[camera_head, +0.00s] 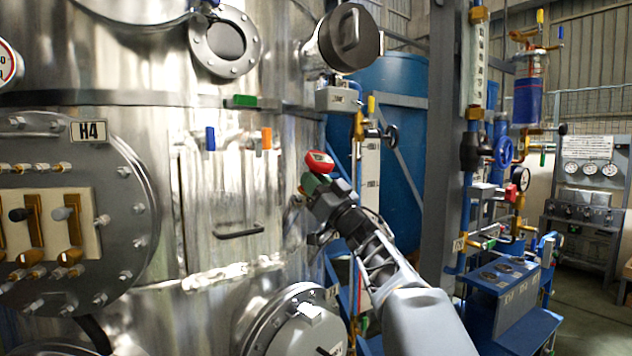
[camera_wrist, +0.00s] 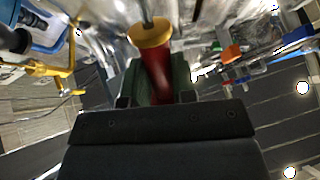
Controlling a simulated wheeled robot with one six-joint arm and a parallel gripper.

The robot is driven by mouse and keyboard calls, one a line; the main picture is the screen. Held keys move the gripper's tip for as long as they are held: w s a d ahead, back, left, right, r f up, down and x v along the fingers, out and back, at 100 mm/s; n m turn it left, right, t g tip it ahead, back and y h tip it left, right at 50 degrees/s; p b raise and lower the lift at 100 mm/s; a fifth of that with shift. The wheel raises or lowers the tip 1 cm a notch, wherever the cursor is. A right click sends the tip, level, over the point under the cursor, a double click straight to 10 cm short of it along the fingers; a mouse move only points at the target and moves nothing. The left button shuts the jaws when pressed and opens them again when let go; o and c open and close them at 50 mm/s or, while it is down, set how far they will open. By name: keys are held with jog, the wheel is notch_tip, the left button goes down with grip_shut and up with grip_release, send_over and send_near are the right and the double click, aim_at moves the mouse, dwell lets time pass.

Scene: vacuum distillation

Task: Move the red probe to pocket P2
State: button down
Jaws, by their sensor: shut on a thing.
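The red probe (camera_head: 319,161) has a red head with a pale face in the head view. My gripper (camera_head: 318,184) is shut on it, beside the shiny vessel wall. In the wrist view the probe shows as a red body (camera_wrist: 155,72) between the green fingers of my gripper (camera_wrist: 155,82), with a brass collar (camera_wrist: 149,33) and a thin dark stem beyond. I cannot tell whether the stem is in a pocket or free. No label P2 is readable. A blue stand (camera_head: 519,306) at the right bears dark round sockets with blurred labels.
The steel vessel (camera_head: 226,190) fills the left, with a flange (camera_head: 140,215) marked H4 and a round cover (camera_head: 305,325) below. A grey column (camera_head: 437,150), piping and valves stand to the right. Open floor (camera_head: 585,310) shows at the far right.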

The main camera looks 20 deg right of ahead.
jog(key=shift+w+a+f+b, duration=0.15)
jog(key=shift+w+f+b, duration=0.2)
jog(key=shift+f, duration=0.2)
jog(key=shift+w+a+f+b, duration=0.15)
jog(key=shift+w+f+b, duration=0.2)
jog(key=shift+f, duration=0.15)
jog(key=c, duration=0.8)
grip_release()
jog(key=shift+c, duration=0.2)
jog(key=b+v, duration=0.4)
jog(key=v, duration=0.9)
jog(key=shift+s+f+b, duration=0.2)
jog(key=shift+s+b, duration=0.15)
jog(key=shift+d, duration=0.1)
